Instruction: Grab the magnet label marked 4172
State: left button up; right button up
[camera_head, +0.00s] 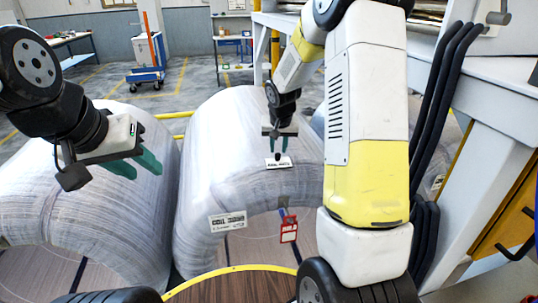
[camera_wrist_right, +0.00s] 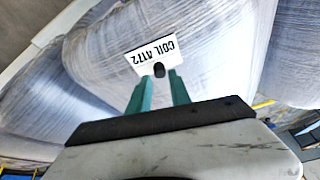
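The white magnet label (camera_head: 285,163) lies on top of the middle wrapped coil (camera_head: 225,150), with a small black knob at its edge. In the right wrist view the label (camera_wrist_right: 150,48) appears upside down and seems to read "COIL 4172"; the first digit is unclear. My right gripper (camera_head: 280,134) is just above the label, pointing down at it. In the right wrist view its green fingers (camera_wrist_right: 160,88) are apart, with the black knob (camera_wrist_right: 159,70) seen between and just beyond their tips. My left gripper (camera_head: 138,166) is open and empty above the left coil (camera_head: 80,215).
A grey machine frame (camera_head: 480,135) with black hoses stands at the right. A blue cart (camera_head: 146,76) is on the floor behind.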

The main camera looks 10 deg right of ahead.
aim_at(278, 154)
jog(key=x, duration=0.4)
jog(key=shift+w+d+f, duration=0.1)
jog(key=shift+f, duration=0.05)
jog(key=shift+c, duration=0.5)
grip_shut()
